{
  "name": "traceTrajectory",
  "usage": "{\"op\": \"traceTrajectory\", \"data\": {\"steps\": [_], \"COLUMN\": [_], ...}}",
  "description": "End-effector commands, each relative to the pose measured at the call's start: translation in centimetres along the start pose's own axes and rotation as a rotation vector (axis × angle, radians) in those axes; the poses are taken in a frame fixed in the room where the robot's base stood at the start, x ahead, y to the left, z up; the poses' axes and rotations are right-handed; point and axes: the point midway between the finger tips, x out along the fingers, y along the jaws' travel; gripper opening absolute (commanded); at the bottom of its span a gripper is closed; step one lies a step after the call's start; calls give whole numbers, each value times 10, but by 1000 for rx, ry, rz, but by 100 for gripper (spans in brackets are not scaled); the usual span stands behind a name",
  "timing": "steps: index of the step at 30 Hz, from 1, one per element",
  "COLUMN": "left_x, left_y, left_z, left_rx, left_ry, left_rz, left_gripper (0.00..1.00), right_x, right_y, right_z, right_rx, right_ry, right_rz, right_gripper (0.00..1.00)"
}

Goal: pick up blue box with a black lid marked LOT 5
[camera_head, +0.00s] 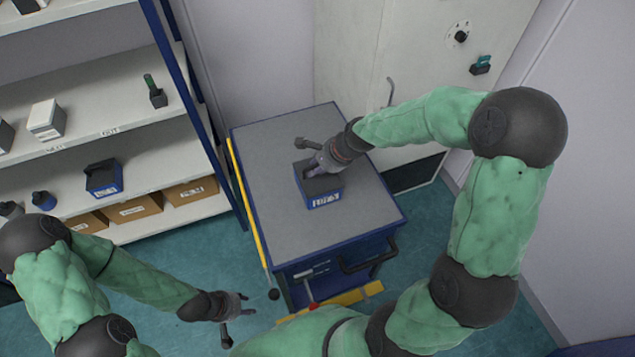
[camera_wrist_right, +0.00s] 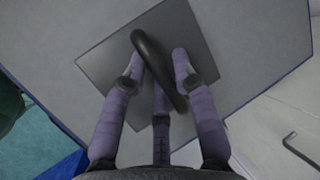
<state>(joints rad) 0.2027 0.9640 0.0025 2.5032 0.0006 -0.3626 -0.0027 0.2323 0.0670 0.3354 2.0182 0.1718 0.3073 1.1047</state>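The blue box with a black lid (camera_head: 325,200) is on the grey top of the cart; its white front label seems to read LOT 5. My right gripper (camera_head: 311,170) is over the lid in the head view. In the right wrist view, its fingers (camera_wrist_right: 158,65) straddle the black handle (camera_wrist_right: 150,50) above the dark lid (camera_wrist_right: 100,62). The fingers are close to the handle, but whether they grip it is unclear. My left gripper (camera_head: 246,304) is empty, low over the floor left of the cart, its fingertips apart.
The blue cart (camera_head: 270,150) has free room around the box. White shelves (camera_head: 110,140) at left hold a similar blue box with a black lid (camera_head: 103,180), cardboard boxes (camera_head: 137,209) and small items. A pale cabinet (camera_head: 430,50) stands behind the cart.

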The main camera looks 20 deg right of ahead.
Motion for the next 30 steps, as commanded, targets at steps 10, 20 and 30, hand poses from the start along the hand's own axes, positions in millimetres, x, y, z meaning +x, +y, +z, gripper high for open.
{"op": "traceTrajectory", "data": {"steps": [10,20,30], "left_x": [-1,-2,-28], "left_y": [0,1,10], "left_z": [0,0,1], "left_rx": [0,0,0], "left_ry": [0,0,0], "left_rz": [0,0,0], "left_gripper": [40,40,40], "right_x": [-1,-4,-46], "right_y": [-1,-3,-15], "right_z": [0,0,20], "right_rx": [0,-1,-5], "right_ry": [0,1,0], "right_rz": [-1,-5,-7], "right_gripper": [0,0,0]}}
